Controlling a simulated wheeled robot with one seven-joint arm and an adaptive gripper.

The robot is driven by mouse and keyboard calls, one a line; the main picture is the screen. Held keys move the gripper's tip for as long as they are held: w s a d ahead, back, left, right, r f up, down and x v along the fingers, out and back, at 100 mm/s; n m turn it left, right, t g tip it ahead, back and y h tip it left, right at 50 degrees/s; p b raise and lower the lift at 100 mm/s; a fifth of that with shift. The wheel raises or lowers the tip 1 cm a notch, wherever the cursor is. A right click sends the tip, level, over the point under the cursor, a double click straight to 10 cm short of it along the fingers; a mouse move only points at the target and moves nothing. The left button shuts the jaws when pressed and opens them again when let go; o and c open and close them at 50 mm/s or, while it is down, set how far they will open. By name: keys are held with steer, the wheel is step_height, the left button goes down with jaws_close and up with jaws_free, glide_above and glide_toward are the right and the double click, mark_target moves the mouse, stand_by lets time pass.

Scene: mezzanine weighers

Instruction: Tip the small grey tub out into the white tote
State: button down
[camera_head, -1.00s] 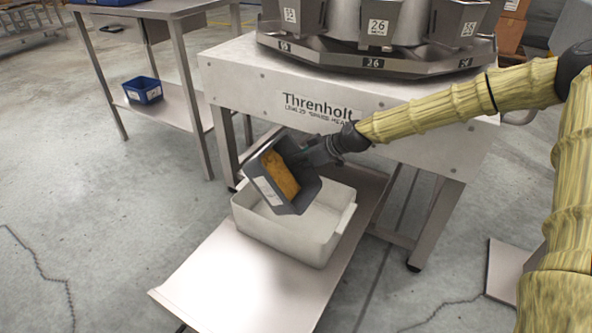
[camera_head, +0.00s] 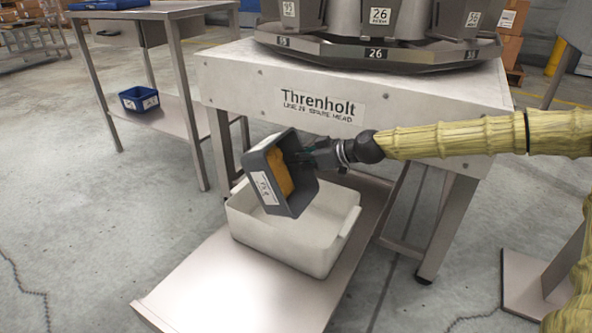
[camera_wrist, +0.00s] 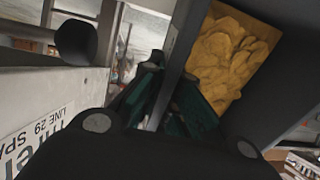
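The small grey tub (camera_head: 291,183) hangs tilted over the white tote (camera_head: 285,245), its open side turned toward the camera and a white label on its lower wall. An orange-yellow heap of pieces (camera_head: 279,172) lies inside it; it also shows in the wrist view (camera_wrist: 222,58). My gripper (camera_head: 312,158) is shut on the tub's wall at its right side; in the wrist view the fingers (camera_wrist: 172,100) straddle the wall. The tote stands upright on a metal shelf, and the visible part of its inside looks empty. The tub hides part of that inside.
The tote's metal shelf (camera_head: 225,290) juts from under the Threnholt weigher (camera_head: 250,85), whose front panel is close behind my gripper. A steel table (camera_head: 180,115) with a blue tub (camera_head: 139,99) on its lower shelf stands at left.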

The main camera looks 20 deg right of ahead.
steer(key=shift+f+t+y+b, duration=0.35)
steer(key=shift+t+y+b, duration=0.05)
steer(key=shift+b, duration=2.8)
steer(key=shift+r, duration=0.2)
steer(key=shift+a+y, duration=0.1)
steer(key=shift+y, duration=0.2)
steer(key=shift+f, duration=0.1)
steer(key=shift+s+t, duration=0.1)
steer(key=shift+t, duration=0.2)
steer(key=shift+y, duration=0.4)
steer(key=shift+d+t, duration=0.2)
steer(key=shift+t, duration=0.3)
steer(key=shift+a+y, duration=0.2)
steer(key=shift+y, duration=0.3)
steer(key=shift+d+t, duration=0.2)
steer(key=shift+t, duration=0.2)
